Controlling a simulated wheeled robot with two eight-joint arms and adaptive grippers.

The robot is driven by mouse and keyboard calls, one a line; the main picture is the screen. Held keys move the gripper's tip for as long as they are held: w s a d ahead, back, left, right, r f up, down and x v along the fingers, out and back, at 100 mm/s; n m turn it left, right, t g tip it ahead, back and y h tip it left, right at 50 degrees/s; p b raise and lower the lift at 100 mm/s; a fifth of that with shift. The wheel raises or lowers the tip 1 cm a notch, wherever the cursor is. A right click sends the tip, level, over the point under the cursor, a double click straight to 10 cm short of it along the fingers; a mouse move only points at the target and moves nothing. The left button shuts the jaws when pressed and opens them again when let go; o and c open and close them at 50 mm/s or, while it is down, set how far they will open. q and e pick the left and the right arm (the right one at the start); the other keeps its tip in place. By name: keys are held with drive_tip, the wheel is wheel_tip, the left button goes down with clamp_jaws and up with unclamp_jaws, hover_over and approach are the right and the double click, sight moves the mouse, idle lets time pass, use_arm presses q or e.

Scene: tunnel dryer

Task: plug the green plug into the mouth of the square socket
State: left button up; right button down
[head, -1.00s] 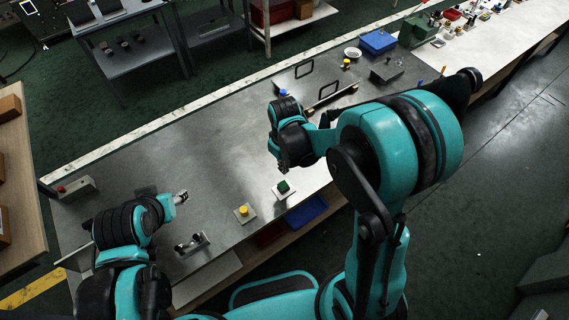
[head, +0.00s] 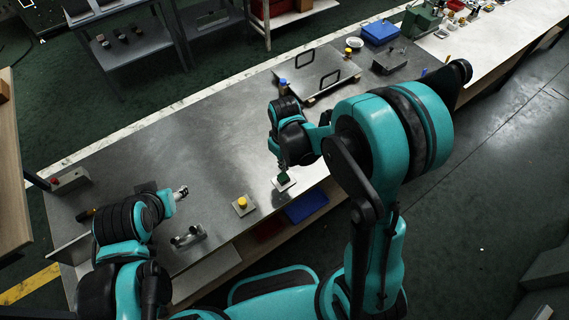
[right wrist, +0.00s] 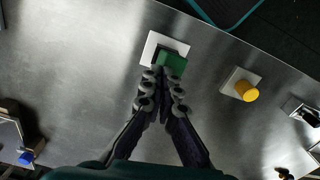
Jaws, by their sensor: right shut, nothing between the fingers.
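The green plug (head: 284,177) is a small green block on a white square base plate (head: 290,184) near the front edge of the metal table. In the right wrist view the green plug (right wrist: 173,63) stands over the lower right part of the white plate (right wrist: 155,44). My right gripper (head: 283,166) is shut and empty, its fingertips (right wrist: 161,72) right beside the plug; contact cannot be told. The mouth of the square socket is not visible, and how deep the plug sits cannot be told. My left gripper (head: 181,192) is over the table's left part, its fingers too small to read.
A yellow round piece on a pale square plate (head: 243,205) stands left of the green plug. A handled metal fixture (head: 188,236) lies nearer the left arm. A blue bin (head: 306,206) sits below the front edge. A tray with black handles (head: 318,72) lies farther back.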

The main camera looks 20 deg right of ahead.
drive_tip(key=shift+f+b, duration=0.55)
drive_tip(key=shift+f, duration=0.05)
drive_tip(key=shift+r+p, duration=1.1)
drive_tip(key=shift+r, duration=0.95)
wheel_tip(320, 180, up, 11)
drive_tip(key=s+d+f+m+t+b, duration=0.4)
drive_tip(key=s+f+m+t+b, duration=0.1)
drive_tip(key=s+b, duration=0.4)
drive_tip(key=shift+s+d+f+m+t, duration=0.35)
drive_tip(key=shift+s+f+t, duration=0.3)
drive_tip(key=shift+t, duration=0.35)
